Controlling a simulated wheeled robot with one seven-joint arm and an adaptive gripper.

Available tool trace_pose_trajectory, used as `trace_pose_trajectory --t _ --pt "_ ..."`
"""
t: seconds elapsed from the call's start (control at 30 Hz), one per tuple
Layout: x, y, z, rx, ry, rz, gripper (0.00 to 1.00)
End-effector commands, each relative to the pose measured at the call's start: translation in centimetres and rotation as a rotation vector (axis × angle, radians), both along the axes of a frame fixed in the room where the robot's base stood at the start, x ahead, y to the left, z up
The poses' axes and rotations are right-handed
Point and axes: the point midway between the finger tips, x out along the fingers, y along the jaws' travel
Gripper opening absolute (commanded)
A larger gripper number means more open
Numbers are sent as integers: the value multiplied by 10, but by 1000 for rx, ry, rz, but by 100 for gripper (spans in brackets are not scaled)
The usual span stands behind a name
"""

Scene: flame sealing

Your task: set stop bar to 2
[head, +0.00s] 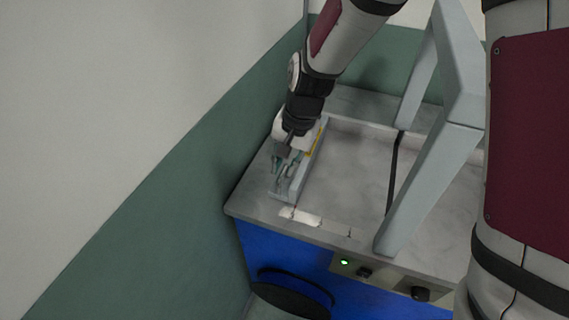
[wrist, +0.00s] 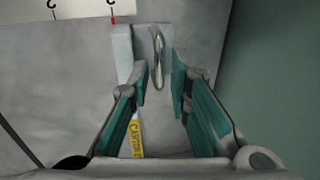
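The pointer is at a mark on a white scale strip (wrist: 75,20); the figures are cut off and hard to read. My gripper (head: 283,168) is over the bar's near end. In the wrist view my gripper (wrist: 159,85) is open, its teal-padded fingers on either side of the handle, with gaps showing.
A pale grey frame (head: 450,150) stands over the right part of the worktop, with a dark strip (head: 393,175) beside it. The wall (head: 190,165) is close on the left. A front panel has a green light (head: 344,262) and knobs (head: 420,294).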

Motion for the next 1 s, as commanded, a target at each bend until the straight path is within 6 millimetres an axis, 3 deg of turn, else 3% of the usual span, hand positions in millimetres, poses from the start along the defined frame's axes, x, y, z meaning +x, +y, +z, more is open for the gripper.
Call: trace_pose_trajectory --t 0.2,0.47,0.53,0.57,0.77,0.87,1.0 --pt "0 2 -13 0 1 0 18" --pt "1 2 -13 0 0 0 18" --pt "1 2 -13 0 0 0 2" --pt "1 2 -13 0 0 0 0" --pt "1 2 -13 0 0 -1 0" --pt "-1 -5 -13 0 1 -4 0" --pt "-10 -30 -12 -2 1 -7 0"
